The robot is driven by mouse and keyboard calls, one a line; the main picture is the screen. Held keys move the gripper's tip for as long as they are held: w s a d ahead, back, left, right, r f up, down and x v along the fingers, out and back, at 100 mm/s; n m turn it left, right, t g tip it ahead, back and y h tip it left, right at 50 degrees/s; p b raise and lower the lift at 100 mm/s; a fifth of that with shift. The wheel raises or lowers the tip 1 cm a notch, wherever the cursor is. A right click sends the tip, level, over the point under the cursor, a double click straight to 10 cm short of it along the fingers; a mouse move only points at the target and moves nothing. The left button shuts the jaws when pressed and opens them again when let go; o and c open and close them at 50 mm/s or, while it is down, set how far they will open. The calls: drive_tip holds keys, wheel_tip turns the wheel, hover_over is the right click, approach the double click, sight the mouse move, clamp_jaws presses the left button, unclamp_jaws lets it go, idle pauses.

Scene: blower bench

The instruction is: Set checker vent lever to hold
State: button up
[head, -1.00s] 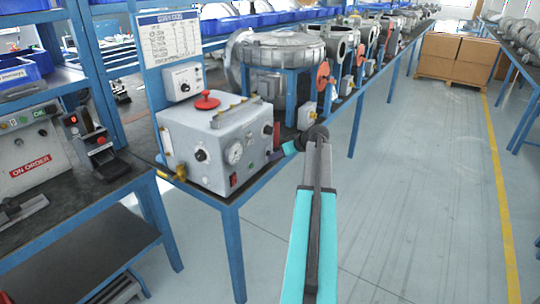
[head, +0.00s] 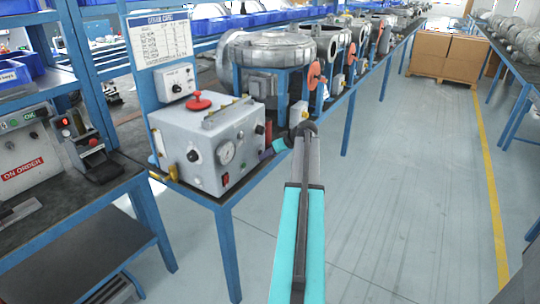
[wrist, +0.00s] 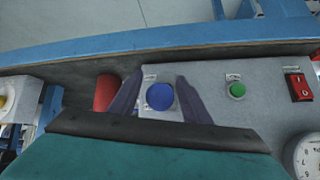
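The blue knob may be the vent lever's end; no lever shaft or setting label is readable.
The wrist view shows a red cylinder (wrist: 106,92) close beside the left finger, and a green button (wrist: 237,90) and red switch (wrist: 301,86) to the right. A blower housing (head: 270,50) stands behind the checker. The floor (head: 400,200) at right is clear.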

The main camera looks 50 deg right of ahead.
drive_tip(key=shift+s, duration=0.15)
drive_tip(key=b+v, duration=0.1)
drive_tip(key=v, duration=1.2)
drive_tip(key=shift+s+r, duration=0.2)
drive_tip(key=shift+r, duration=0.15)
